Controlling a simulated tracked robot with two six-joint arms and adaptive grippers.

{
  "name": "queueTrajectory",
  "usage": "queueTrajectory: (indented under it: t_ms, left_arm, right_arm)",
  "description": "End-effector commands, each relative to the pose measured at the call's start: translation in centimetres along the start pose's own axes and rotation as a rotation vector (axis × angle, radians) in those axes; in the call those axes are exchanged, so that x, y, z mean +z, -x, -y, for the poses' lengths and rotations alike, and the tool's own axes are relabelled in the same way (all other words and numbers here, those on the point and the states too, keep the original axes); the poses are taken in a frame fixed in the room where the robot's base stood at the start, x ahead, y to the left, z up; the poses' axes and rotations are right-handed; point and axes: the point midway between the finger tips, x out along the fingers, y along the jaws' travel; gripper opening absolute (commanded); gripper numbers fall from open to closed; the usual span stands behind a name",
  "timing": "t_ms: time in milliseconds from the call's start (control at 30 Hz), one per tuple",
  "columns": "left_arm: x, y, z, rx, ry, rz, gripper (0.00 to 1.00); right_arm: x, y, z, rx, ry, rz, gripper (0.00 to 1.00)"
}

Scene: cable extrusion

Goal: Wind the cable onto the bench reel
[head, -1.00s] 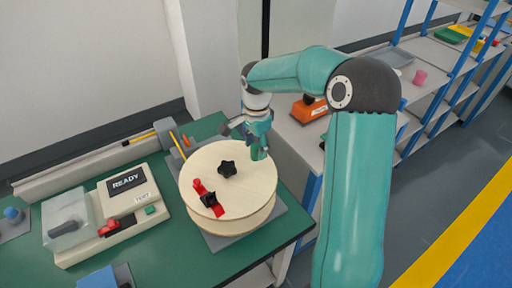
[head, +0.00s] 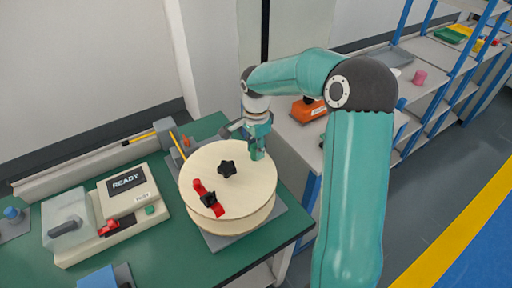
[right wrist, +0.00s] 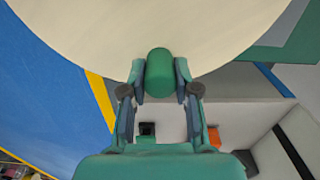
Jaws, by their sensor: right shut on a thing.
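The bench reel (head: 240,180) has pale wooden flanges, a black star knob (head: 227,168) at its hub and a red clamp with a black knob (head: 208,199) on its top. A yellow cable (head: 174,140) runs from a grey guide (head: 168,130) toward the reel's back left; its winding between the flanges is hidden. My right gripper (head: 257,150) is at the reel's back-right rim. In the right wrist view, its fingers (right wrist: 160,85) are shut on a green cylindrical handle (right wrist: 159,70) on the flange. My left gripper is out of view.
A machine reading READY (head: 127,181) stands left of the reel on the green bench (head: 150,251), with a red switch and a green button. A clear cover (head: 68,228) is at its left. An orange device (head: 308,109) sits on a grey surface behind my right arm.

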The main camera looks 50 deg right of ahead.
Motion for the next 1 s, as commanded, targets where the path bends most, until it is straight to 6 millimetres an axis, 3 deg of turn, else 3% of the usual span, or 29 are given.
queueTrajectory:
  t_ms: [467, 1000]
  left_arm:
    - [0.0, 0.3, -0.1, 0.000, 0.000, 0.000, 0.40]
    - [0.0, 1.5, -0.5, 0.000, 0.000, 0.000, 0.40]
  right_arm:
    - [0.2, 0.1, 1.3, 0.001, 0.124, 0.003, 0.00]
    - [2.3, 0.1, 5.7, 0.001, 0.597, 0.008, 0.00]
